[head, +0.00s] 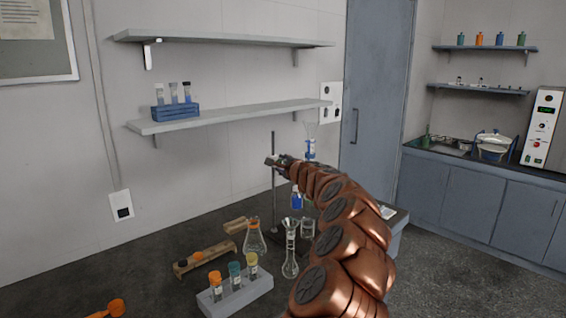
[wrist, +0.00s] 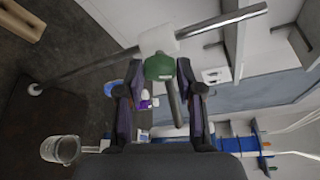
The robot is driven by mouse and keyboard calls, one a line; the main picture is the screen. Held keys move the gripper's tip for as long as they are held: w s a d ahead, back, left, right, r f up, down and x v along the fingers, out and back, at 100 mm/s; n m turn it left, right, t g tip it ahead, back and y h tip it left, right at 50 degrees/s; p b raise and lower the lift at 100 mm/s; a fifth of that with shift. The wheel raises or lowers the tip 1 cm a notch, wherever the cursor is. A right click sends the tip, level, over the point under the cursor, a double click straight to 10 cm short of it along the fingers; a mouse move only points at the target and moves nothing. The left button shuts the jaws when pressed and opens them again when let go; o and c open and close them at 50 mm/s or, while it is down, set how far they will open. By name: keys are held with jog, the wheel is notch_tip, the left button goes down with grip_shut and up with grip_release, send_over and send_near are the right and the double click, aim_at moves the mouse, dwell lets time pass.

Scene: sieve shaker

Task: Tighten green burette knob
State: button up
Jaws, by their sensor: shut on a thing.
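The green burette knob (wrist: 160,68) shows in the wrist view on a white clamp block (wrist: 158,39) that sits on a metal stand rod (wrist: 225,20). My gripper (wrist: 160,75) is shut on the knob, with one dark finger on each side of it. In the head view my gripper (head: 280,161) is at the stand rod (head: 274,195), above the bench. The knob is hard to make out there, being small and partly covered by the gripper. Glassware with a blue part (head: 310,148) stands up behind my arm.
On the bench are a conical flask (head: 254,240), a volumetric flask (head: 290,255), a beaker (head: 308,228) and a white rack (head: 238,295) of capped tubes. A wooden rack (head: 203,257) lies left of them. Shelves (head: 230,115) hang on the wall behind.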

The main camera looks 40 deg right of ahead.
jog(key=o, duration=1.2)
jog(key=shift+c, duration=0.2)
jog(key=shift+s, duration=0.15)
jog(key=v, duration=1.1)
jog(key=shift+s+a, duration=0.25)
jog(key=shift+s, duration=0.05)
